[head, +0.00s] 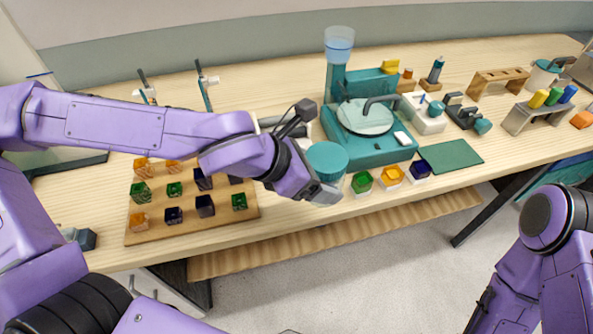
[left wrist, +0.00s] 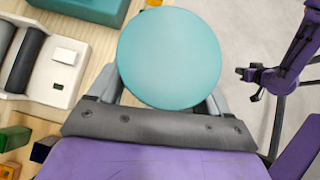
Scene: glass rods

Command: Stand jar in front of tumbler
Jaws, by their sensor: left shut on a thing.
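My left gripper (head: 322,190) is shut on a jar with a round teal lid (head: 327,160). In the left wrist view the jar's lid (left wrist: 168,58) fills the space between the fingers of my left gripper (left wrist: 165,92), and it hides most of the jar's body. The jar is held near the table's front edge. A white machine with dark rollers, apparently the tumbler (left wrist: 18,85), shows left of the jar in the left wrist view. In the head view my left arm mostly covers it. My right arm is at the right, away from the table; its small dark end (left wrist: 250,75) is unclear.
A teal machine with a round plate (head: 368,150) stands right of the jar. Green, yellow and dark blocks (head: 391,176) sit near the front edge. A wooden board (head: 165,232) with several coloured cubes lies at left. A green mat (head: 450,156) lies farther right.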

